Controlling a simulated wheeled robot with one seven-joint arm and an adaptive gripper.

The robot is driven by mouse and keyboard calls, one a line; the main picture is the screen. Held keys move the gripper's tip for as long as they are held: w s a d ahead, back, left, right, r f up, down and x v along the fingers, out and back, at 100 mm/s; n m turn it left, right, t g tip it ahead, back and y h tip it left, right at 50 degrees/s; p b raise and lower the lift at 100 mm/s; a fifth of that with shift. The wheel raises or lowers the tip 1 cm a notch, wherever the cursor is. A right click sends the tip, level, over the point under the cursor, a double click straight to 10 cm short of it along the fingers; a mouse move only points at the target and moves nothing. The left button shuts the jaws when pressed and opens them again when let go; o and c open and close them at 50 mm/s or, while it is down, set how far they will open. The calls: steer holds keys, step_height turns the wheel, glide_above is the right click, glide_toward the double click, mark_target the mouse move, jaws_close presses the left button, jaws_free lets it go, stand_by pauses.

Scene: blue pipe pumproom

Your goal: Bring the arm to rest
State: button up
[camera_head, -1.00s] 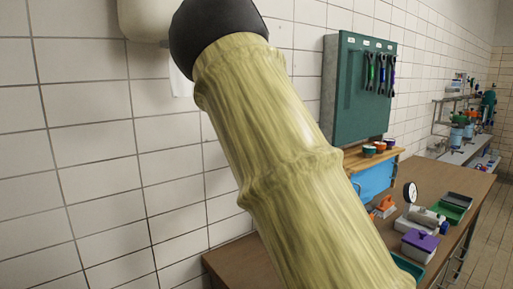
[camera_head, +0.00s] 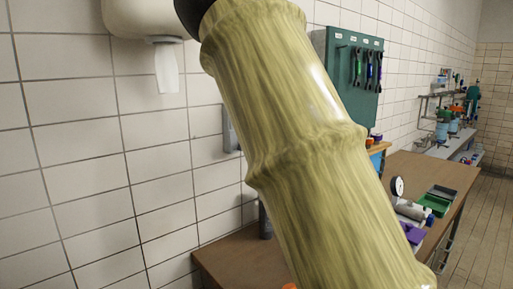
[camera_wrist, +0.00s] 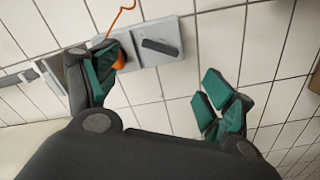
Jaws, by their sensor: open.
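My arm's yellow-green, bark-textured link (camera_head: 290,130) crosses the head view from top centre to lower right. It hides part of the workbench and wall. My gripper is out of sight in the head view. In the wrist view my gripper (camera_wrist: 160,78) is open, its two green-padded fingers wide apart with nothing seen held between them. The white tiled wall (camera_wrist: 215,45) lies beyond the fingers. A grey wall plate (camera_wrist: 160,42) with a dark bar shows behind the left finger, with an orange part (camera_wrist: 118,60) and an orange cord beside that finger.
A brown workbench (camera_head: 222,262) runs along the wall, carrying a gauge (camera_head: 397,187), a green tray (camera_head: 434,204) and a purple-topped item (camera_head: 413,233). A green tool board (camera_head: 345,75) and a white paper dispenser (camera_head: 140,18) hang on the wall. Open floor (camera_head: 485,235) lies at right.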

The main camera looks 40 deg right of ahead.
steer(key=shift+s, duration=0.7)
